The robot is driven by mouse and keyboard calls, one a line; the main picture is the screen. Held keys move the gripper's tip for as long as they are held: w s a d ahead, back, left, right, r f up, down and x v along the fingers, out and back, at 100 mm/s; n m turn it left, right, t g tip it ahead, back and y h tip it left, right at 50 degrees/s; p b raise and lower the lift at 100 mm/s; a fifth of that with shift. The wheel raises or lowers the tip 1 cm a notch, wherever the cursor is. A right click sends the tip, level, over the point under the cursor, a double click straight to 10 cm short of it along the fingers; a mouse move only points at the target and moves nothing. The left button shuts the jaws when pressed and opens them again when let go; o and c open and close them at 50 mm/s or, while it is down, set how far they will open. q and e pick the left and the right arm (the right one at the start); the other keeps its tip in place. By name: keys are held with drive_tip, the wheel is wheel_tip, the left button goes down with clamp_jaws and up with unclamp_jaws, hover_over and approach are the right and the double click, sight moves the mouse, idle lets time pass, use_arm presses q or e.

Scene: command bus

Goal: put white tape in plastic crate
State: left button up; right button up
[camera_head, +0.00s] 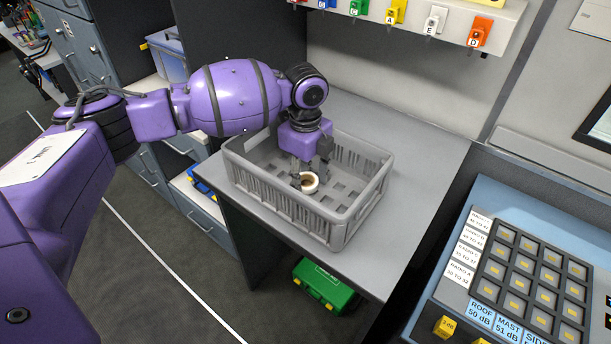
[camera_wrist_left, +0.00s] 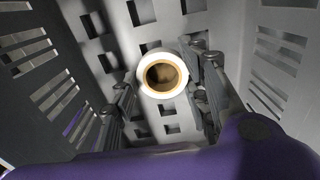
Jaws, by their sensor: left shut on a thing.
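The white tape (camera_head: 308,183) is a small white roll with a brown inner ring. It shows in the head view inside the grey plastic crate (camera_head: 345,222), at the tips of my left gripper (camera_head: 309,177). In the left wrist view the roll (camera_wrist_left: 162,60) sits between the two fingers of my left gripper (camera_wrist_left: 163,85), with the crate's slotted floor behind it. My left gripper is shut on the tape and reaches down inside the crate walls. I cannot tell whether the tape touches the crate floor. My right gripper is not in view.
The crate stands on a grey desk (camera_head: 420,150), with bare desk to its right. A rack with coloured lettered tags (camera_head: 437,20) hangs above. A blue button console (camera_head: 520,270) stands at the right. A green case (camera_head: 322,288) lies below the desk.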

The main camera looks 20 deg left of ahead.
use_arm(q)
drive_tip(key=o, duration=1.1)
drive_tip(key=shift+f, duration=0.15)
wheel_tip(320, 180, up, 12)
